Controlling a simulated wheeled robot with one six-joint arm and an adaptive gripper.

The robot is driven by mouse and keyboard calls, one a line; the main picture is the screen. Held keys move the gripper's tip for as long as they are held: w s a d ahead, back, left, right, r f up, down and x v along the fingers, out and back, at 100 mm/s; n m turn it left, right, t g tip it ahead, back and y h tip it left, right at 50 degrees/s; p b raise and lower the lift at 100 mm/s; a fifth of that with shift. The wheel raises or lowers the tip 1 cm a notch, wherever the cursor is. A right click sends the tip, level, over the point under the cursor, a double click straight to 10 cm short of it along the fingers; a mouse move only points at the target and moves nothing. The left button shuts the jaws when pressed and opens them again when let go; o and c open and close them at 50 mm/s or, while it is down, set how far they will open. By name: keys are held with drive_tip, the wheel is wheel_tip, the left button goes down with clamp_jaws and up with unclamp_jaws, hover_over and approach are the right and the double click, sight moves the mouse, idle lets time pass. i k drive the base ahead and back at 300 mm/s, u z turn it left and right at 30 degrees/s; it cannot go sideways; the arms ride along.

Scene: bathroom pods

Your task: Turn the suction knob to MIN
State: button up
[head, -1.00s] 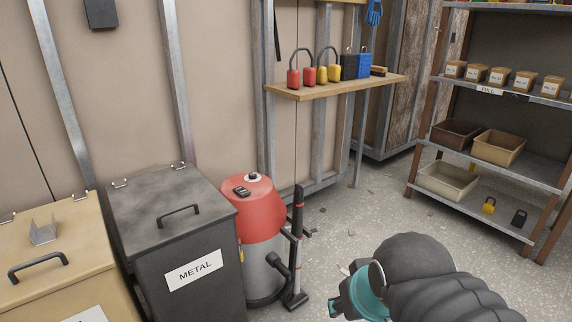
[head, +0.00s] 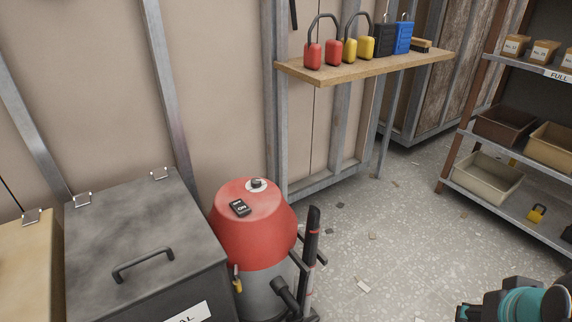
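The suction knob (head: 257,184) is a small dark knob on a pale round plate on top of the red vacuum (head: 252,222). Its markings and setting are too small to read. A black switch (head: 240,207) marked ON sits in front of it on the red lid. My arm shows at the bottom right, dark with teal parts, well to the right of the vacuum. The fingers of my gripper cannot be made out in this view.
A dark metal bin (head: 140,245) stands close against the vacuum's left side. A black upright tool (head: 310,248) stands at its right. A wooden shelf (head: 365,65) with padlocks hangs behind. The speckled floor (head: 390,240) to the right is mostly clear.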

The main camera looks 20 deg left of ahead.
sight(256, 181)
drive_tip(key=u, duration=0.3)
drive_tip(key=i, duration=1)
drive_tip(key=u, duration=0.55)
